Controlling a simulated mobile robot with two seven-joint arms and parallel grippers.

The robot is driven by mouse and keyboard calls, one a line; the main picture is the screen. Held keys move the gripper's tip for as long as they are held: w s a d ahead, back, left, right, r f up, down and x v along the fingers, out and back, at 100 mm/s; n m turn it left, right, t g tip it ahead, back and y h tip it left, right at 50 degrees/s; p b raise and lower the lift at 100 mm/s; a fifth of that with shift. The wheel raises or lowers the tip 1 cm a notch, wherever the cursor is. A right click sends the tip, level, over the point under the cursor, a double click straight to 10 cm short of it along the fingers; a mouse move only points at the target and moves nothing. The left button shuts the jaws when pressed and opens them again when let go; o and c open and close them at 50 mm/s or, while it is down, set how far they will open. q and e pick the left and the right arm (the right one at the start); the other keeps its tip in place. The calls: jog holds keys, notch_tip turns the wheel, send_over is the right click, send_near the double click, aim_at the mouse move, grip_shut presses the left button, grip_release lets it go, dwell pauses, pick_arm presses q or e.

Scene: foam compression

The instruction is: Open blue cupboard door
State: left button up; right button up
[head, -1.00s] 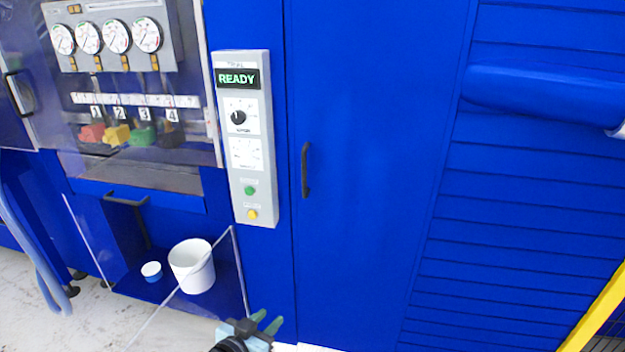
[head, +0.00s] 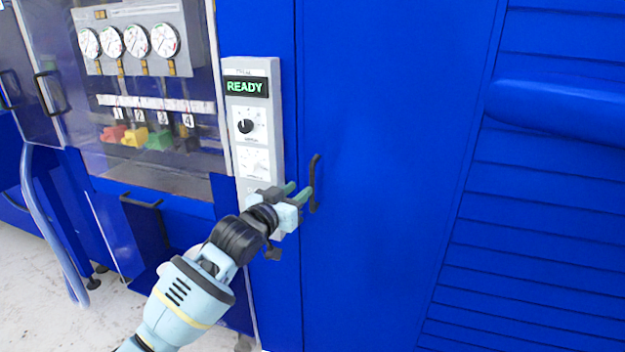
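The blue cupboard door (head: 385,160) stands shut in the middle of the head view. Its black vertical handle (head: 316,182) is near the door's left edge. My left gripper (head: 300,192) is just left of the handle, with its green fingertips pointing toward it. The fingers look apart, with nothing seen between them. Whether a fingertip touches the handle I cannot tell. My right gripper is not in view.
A grey control panel (head: 250,120) reading READY is left of the door, partly behind my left gripper. Gauges (head: 125,41) and coloured valve handles (head: 137,137) sit farther left. A blue rounded bulge (head: 555,112) sticks out at right.

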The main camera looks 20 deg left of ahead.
aim_at(311, 180)
pick_arm(q)
jog(key=shift+b+x, duration=0.3)
jog(key=shift+x, duration=3.35)
jog(key=shift+d, duration=0.1)
grip_shut()
